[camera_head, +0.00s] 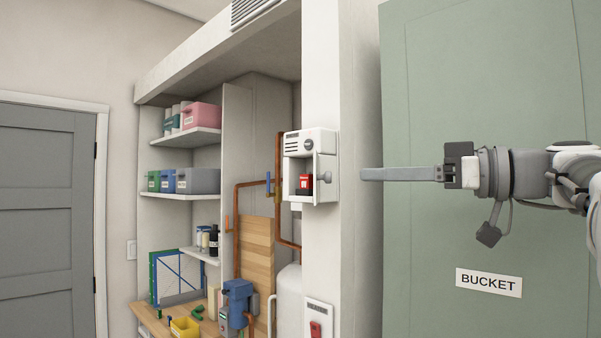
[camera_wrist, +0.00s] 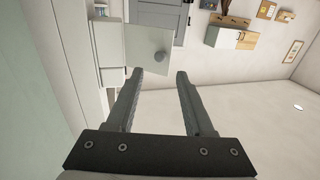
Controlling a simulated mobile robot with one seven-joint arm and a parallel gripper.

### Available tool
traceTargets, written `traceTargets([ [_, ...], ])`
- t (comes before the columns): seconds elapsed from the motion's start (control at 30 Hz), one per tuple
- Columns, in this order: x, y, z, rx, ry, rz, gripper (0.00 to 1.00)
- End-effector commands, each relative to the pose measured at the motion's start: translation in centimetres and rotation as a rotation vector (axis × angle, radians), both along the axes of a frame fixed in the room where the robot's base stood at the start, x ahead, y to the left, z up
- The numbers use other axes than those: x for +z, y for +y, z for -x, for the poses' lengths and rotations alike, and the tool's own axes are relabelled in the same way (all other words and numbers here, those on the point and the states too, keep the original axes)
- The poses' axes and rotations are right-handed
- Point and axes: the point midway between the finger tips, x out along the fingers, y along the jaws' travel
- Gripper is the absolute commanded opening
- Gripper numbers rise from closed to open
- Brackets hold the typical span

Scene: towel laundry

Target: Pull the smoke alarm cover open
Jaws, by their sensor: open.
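The smoke alarm is a white box (camera_head: 296,143) on the side of a pale pillar in the head view. Its white cover (camera_head: 326,166) stands swung out from the box front, with a round grey knob (camera_head: 325,177). Through the opening a red part (camera_head: 305,184) shows inside. In the wrist view the cover (camera_wrist: 142,40) and its knob (camera_wrist: 160,57) lie just beyond the fingertips. My gripper (camera_head: 364,174) is to the right of the alarm, pointing left, apart from it. The wrist view shows my gripper (camera_wrist: 160,74) open and empty, its fingers either side of the knob's line.
The pillar (camera_head: 359,270) stands behind my fingers, and a green panel (camera_head: 430,240) labelled BUCKET is behind my arm. A small box with a red switch (camera_head: 315,329) is below the alarm. Copper pipes (camera_head: 238,235) and shelves with bins (camera_head: 200,117) are left.

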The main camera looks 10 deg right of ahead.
Motion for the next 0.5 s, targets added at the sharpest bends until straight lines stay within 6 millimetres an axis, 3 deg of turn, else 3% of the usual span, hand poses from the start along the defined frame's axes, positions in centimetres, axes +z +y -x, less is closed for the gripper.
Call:
traceTargets([
  [0.2, 0.1, 3.4, -2.5, 0.002, 0.002, 0.001, 0.53],
  [0.5, 0.0, 5.2, -4.0, 0.000, 0.002, 0.000, 0.53],
])
